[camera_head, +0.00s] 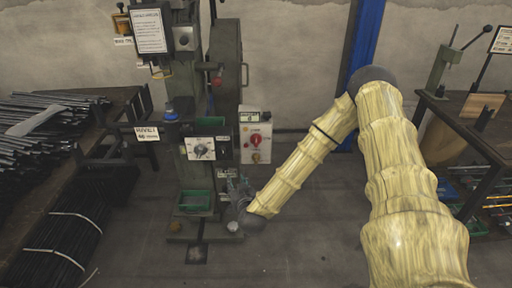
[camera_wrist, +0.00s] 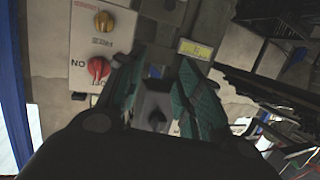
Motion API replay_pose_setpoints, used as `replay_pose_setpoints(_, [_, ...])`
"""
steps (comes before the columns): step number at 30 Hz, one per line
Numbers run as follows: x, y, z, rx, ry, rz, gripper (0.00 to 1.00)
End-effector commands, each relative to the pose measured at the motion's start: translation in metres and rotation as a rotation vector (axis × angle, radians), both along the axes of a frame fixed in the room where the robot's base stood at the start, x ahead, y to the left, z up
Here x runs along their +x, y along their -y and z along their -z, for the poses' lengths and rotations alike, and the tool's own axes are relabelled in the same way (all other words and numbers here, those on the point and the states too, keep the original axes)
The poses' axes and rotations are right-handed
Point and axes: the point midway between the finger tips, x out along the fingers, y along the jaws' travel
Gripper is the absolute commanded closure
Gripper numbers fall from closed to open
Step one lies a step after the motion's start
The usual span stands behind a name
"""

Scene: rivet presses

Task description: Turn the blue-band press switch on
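A rivet press (camera_head: 225,85) stands left of centre in the head view. Beside it is a pale control box (camera_head: 250,128) with a red knob (camera_head: 256,139). The box also shows in the wrist view (camera_wrist: 62,45), turned over, with the red knob (camera_wrist: 98,68) beside ON and OFF lettering and a yellow knob (camera_wrist: 104,20).
A dial panel (camera_head: 200,148) and a green bin (camera_head: 194,200) are on the press. A rack of dark rods (camera_head: 45,125) stands at the left. A bench (camera_head: 470,130) with a small lever press is at the right, behind my arm. The floor in front is clear.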

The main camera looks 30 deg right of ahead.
Motion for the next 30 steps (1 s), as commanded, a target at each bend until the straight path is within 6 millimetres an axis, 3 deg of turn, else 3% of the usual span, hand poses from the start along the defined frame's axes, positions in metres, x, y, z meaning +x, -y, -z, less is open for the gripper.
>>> replay_pose_setpoints(1, [0.007, 0.021, -0.007, -0.018, 0.043, 0.048, 0.64])
replay_pose_setpoints(3, [0.015, 0.044, -0.023, -0.048, 0.094, 0.103, 0.64])
replay_pose_setpoints(9, [0.022, 0.091, -0.053, -0.107, 0.180, 0.220, 0.64])
replay_pose_setpoints(17, [0.031, 0.109, -0.062, -0.125, 0.201, 0.253, 0.64])
replay_pose_setpoints(30, [0.088, 0.143, -0.061, -0.124, 0.202, 0.251, 0.64])
